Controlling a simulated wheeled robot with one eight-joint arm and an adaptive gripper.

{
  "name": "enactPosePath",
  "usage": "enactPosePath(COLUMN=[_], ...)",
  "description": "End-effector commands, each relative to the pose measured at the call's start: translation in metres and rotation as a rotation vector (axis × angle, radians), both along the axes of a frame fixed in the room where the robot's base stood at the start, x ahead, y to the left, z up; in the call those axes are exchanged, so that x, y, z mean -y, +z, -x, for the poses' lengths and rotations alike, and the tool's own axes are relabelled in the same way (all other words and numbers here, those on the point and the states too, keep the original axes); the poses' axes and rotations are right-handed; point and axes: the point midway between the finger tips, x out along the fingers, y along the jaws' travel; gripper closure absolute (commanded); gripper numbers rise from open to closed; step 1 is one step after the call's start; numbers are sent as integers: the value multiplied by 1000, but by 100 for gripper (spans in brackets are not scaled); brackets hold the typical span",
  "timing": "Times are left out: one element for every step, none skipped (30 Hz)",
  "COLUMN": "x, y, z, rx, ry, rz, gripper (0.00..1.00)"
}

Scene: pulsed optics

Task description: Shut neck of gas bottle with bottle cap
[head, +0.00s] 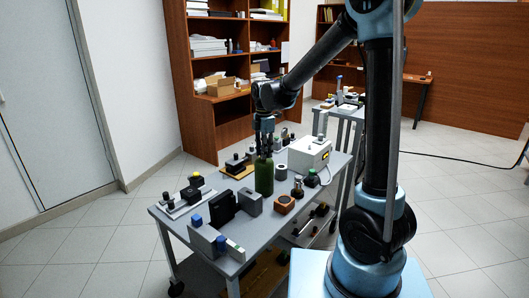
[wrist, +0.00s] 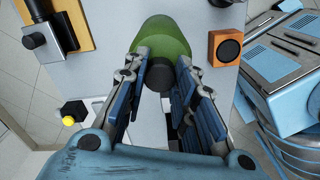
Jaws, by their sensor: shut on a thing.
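The green gas bottle (head: 264,177) stands upright on the grey table in the head view; its rounded green shoulder (wrist: 165,32) shows in the wrist view. My gripper (head: 265,146) points down directly above the bottle. In the wrist view the fingers of my gripper (wrist: 161,70) are shut on a dark round bottle cap (wrist: 160,76). The cap lines up with the bottle's top in that view. The bottle's neck is hidden, and I cannot tell whether the cap touches it. The cap is too small to make out in the head view.
An orange block with a dark round top (head: 284,204) and a grey block (head: 250,202) stand close to the bottle. A white instrument box (head: 309,153) is at the back right. A black upright plate (head: 222,208) stands front left. Several small optics parts crowd the grey table (head: 262,232).

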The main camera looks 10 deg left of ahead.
Motion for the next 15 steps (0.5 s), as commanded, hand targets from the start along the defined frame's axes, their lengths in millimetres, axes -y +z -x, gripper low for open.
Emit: enactPosePath(x=[0, 0, 0, 0, 0, 0, 0, 0, 0, 0, 0, 0, 0, 0, 0], y=[0, 0, 0, 0, 0, 0, 0, 0, 0, 0, 0, 0, 0, 0, 0], z=[0, 0, 0, 0, 0, 0, 0, 0, 0, 0, 0, 0, 0, 0, 0], rx=[0, 0, 0, 0, 0, 0, 0, 0, 0, 0, 0, 0, 0, 0, 0], ry=[-9, -12, -13, -13, -12, -12, -12, -11, -14, -21, -32, -58, -82, -110, -152], rz=[0, 0, 0, 0, 0, 0, 0, 0, 0, 0, 0, 0, 0, 0, 0], gripper=[100, 100, 100, 100, 100, 100, 100, 100, 100, 100, 100, 100, 100, 100, 100])
